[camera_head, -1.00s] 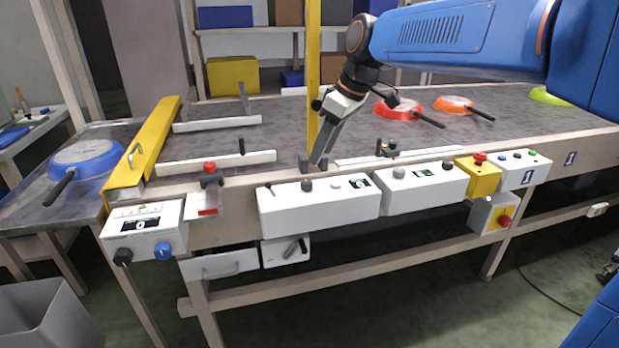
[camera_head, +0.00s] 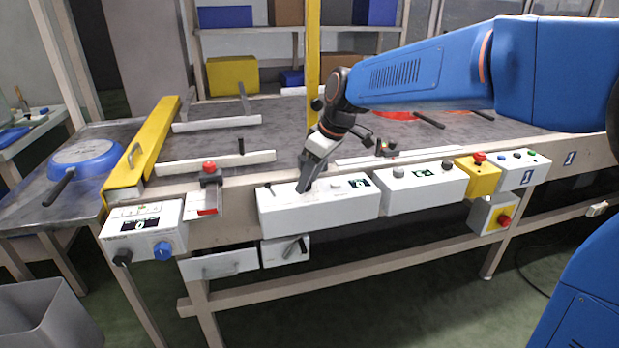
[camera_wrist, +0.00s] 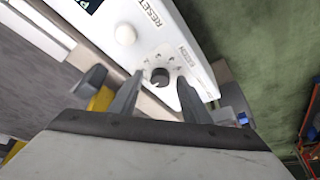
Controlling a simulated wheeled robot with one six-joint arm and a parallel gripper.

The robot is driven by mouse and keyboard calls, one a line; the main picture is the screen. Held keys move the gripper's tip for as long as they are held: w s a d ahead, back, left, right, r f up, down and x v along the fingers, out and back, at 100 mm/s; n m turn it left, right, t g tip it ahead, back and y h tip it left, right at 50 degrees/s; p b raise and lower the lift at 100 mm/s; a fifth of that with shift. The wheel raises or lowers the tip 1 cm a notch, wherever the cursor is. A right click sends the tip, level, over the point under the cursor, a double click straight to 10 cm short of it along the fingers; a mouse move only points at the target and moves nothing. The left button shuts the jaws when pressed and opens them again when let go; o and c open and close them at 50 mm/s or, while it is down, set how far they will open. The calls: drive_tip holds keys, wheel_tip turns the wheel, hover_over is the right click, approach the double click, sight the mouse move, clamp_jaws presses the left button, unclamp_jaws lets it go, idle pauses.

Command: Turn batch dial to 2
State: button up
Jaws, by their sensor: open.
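The batch dial (camera_wrist: 160,77) is a dark round knob on a white control box (camera_head: 335,208), with small marks around it and lettering beside it that seems to read BATCH. The box also shows in the wrist view (camera_wrist: 205,62). My gripper (camera_head: 303,190) is over the left part of that box. In the wrist view my gripper (camera_wrist: 152,88) has its two fingers spread, with the dial between and beyond the fingertips. I cannot tell whether a finger touches it. The dial's setting is too small to read.
A light RESET button (camera_wrist: 125,34) sits beside the dial. A second white box (camera_head: 425,190) is to the right. A red-knobbed stop (camera_head: 209,168) stands to the left, and a yellow post (camera_head: 313,60) behind.

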drive_tip(key=c, duration=1)
drive_tip(key=shift+c, duration=0.2)
drive_tip(key=shift+m, duration=0.3)
drive_tip(key=m+t, duration=0.1)
drive_tip(key=m, duration=0.2)
drive_tip(key=shift+s+a+h, duration=0.15)
drive_tip(key=shift+h, duration=0.25)
drive_tip(key=m+t+h, duration=0.1)
drive_tip(key=m, duration=0.3)
drive_tip(key=shift+a+m, duration=0.15)
drive_tip(key=shift+m, duration=0.15)
drive_tip(key=m+h, duration=0.1)
drive_tip(key=m, duration=0.2)
drive_tip(key=shift+s+a+h, duration=0.1)
drive_tip(key=shift+a+h, duration=0.05)
drive_tip(key=shift+h, duration=0.25)
drive_tip(key=shift+a+m+h, duration=0.1)
drive_tip(key=shift+m+h, duration=0.7)
drive_tip(key=shift+m, duration=1.5)
